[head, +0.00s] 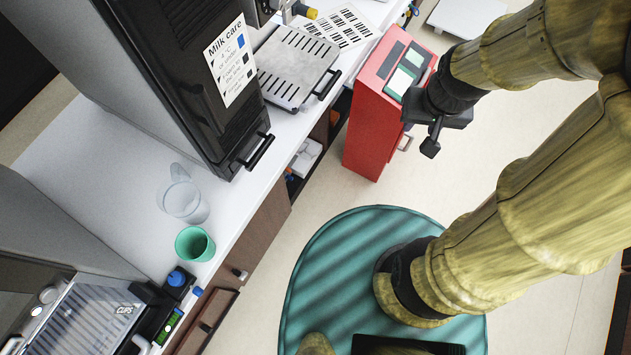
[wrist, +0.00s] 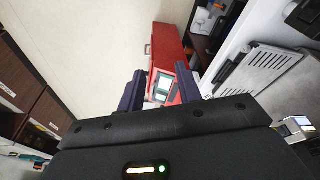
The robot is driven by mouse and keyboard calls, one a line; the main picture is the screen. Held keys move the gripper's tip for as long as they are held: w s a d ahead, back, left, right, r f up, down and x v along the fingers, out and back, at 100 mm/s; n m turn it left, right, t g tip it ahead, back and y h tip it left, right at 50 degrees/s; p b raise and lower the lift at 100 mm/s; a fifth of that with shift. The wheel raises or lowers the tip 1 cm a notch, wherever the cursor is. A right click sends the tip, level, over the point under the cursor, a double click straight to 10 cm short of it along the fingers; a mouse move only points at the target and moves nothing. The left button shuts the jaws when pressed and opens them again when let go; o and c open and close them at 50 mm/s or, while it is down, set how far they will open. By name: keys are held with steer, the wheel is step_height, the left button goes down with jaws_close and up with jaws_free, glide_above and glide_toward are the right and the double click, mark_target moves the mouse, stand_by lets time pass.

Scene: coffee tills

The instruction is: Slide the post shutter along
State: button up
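A red post (head: 366,140) stands on the floor beside the counter. Its sloped top has a dark strip (head: 391,59) and a green panel with pale windows (head: 402,79). I cannot tell which of these is the shutter. A small pale handle (head: 406,142) sticks out from its side. The post also shows in the wrist view (wrist: 170,42), with its pale windows between my fingers. My gripper (wrist: 161,72) is open and empty, its two dark fingers apart. In the head view my gripper (head: 424,128) is by the post's right side and partly covers it; contact cannot be told.
The white counter (head: 110,150) holds a dark machine with a milk care sign (head: 230,60), a metal tray (head: 290,65), a clear jug (head: 183,200) and a green cup (head: 195,244). A round teal mat (head: 320,265) lies below. Floor between mat and post is clear.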

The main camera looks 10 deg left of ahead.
steer(key=shift+w+a, duration=0.1)
steer(key=w+a+f+n+t+y+b, duration=0.1)
steer(key=w+a+f+n+b, duration=0.2)
steer(key=w+f+b, duration=0.65)
steer(key=w+a+f+n+t+y+b, duration=0.3)
steer(key=f+b, duration=0.7)
steer(key=f, duration=0.8)
steer(key=w+a+f+n+b, duration=0.25)
steer(key=w+f+b, duration=0.65)
steer(key=f, duration=0.5)
steer(key=s+a+f+n+y+b, duration=0.1)
steer(key=a+f+y+b, duration=0.3)
steer(key=f+b, duration=0.6)
steer(key=s+a+f+n+y+b, duration=0.2)
steer(key=a+f+y+b, duration=0.2)
steer(key=f, duration=1.4)
steer(key=s+a+f+n+y+b, duration=0.2)
steer(key=a+f+y+b, duration=0.2)
steer(key=a+f+b, duration=0.5)
step_height(320, 180, down, 6)
steer(key=b, duration=0.9)
steer(key=shift+a+r+y, duration=0.15)
steer(key=shift+r+y, duration=0.1)
steer(key=shift+y, duration=0.05)
